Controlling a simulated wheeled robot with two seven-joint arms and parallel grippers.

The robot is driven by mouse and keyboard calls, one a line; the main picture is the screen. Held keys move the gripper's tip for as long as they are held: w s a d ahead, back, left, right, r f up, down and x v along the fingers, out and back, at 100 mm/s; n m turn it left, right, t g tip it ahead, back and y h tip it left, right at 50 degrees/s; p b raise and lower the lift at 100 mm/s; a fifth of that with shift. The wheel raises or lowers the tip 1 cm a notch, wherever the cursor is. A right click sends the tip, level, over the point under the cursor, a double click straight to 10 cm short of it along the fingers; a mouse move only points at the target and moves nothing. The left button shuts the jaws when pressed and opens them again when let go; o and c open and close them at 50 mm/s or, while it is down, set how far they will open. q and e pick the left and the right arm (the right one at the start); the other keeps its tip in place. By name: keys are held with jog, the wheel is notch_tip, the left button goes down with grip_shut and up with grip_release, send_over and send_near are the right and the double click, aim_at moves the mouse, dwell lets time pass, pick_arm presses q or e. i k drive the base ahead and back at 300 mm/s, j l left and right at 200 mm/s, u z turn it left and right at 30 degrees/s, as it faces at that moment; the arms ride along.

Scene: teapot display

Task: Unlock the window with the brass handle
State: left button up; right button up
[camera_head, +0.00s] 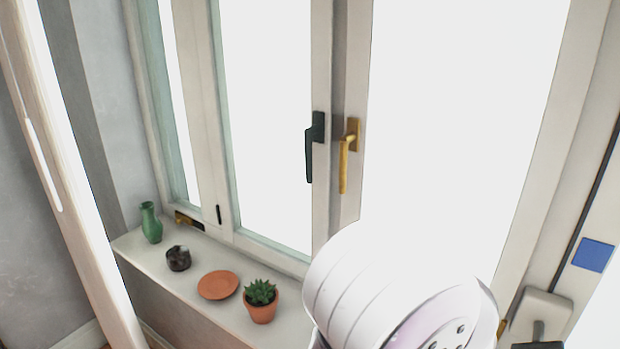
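The brass handle (348,156) is on the frame of the window sash (350,75) at the middle of the head view. Its lever hangs straight down from a brass backplate. A dark handle (314,148) is on the neighbouring sash frame just to its left, also pointing down. A thick white link of one of my arms fills the bottom centre, below the brass handle. It hides the lower part of the window. I see no gripper fingers in the view, and nothing is touching the brass handle.
A sill (205,250) carries a green vase (151,223), a dark round pot (178,258), a terracotta saucer (217,285) and a potted succulent (261,301). A blue square (594,255) and a pale plate (541,312) are at the right. The space before both handles looks clear.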

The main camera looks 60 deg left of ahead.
aim_at(344, 141)
jog(key=i+u, duration=0.1)
jog(key=u, duration=1.95)
